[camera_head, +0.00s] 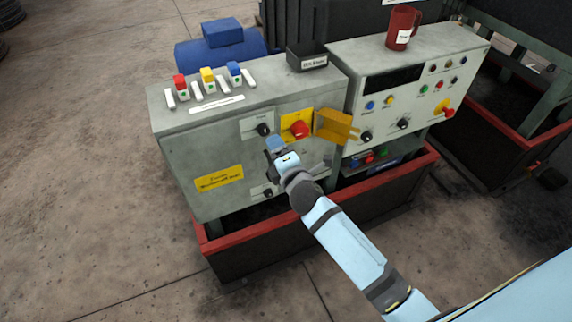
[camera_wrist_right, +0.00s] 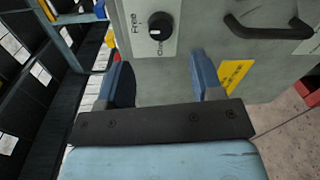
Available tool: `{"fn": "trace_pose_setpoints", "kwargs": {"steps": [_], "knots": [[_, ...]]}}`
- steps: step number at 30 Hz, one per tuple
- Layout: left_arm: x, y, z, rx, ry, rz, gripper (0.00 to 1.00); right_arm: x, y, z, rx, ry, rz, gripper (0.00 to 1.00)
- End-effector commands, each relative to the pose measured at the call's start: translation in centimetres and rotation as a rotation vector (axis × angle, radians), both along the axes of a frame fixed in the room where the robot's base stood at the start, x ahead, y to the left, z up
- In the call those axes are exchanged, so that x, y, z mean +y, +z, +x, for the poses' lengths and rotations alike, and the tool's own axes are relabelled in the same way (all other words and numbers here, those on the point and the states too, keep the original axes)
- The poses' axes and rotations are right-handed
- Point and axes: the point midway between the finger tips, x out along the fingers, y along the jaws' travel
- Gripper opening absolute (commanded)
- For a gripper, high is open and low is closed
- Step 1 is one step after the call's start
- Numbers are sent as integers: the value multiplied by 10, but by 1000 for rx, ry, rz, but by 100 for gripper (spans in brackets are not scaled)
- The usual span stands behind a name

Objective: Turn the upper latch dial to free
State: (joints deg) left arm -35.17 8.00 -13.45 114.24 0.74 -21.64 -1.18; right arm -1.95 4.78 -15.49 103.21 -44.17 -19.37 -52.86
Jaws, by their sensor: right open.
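The upper latch dial (camera_head: 264,129) is a black knob on a white plate, high on the front of the grey cabinet. In the right wrist view the dial (camera_wrist_right: 160,26) lies beyond the fingers, with "Free" lettered at one side of its plate. A pale mark shows on the knob; its exact setting is too small to tell. My right gripper (camera_head: 276,149) is in front of the cabinet, just below and right of the dial. In the wrist view its two blue fingers (camera_wrist_right: 158,82) are apart with nothing between them. The left gripper is out of view.
A lower black dial (camera_head: 267,192) is partly behind my right gripper. A red knob (camera_head: 300,130) on a yellow plate and an orange-yellow flap (camera_head: 334,126) are right of the upper dial. A black handle (camera_wrist_right: 268,30) stands out from the panel.

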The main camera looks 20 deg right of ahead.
Motion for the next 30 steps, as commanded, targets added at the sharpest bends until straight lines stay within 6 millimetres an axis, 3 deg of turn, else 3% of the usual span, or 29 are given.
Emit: {"fn": "trace_pose_setpoints", "kwargs": {"steps": [3, 9, 30], "knots": [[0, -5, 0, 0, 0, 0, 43, -1, -1, -27, 2, 0, -1, 60], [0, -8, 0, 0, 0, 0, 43, -2, 2, -53, 0, 0, 0, 60], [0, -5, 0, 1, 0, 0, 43, -3, -3, -66, 26, 1, 54, 60]]}}
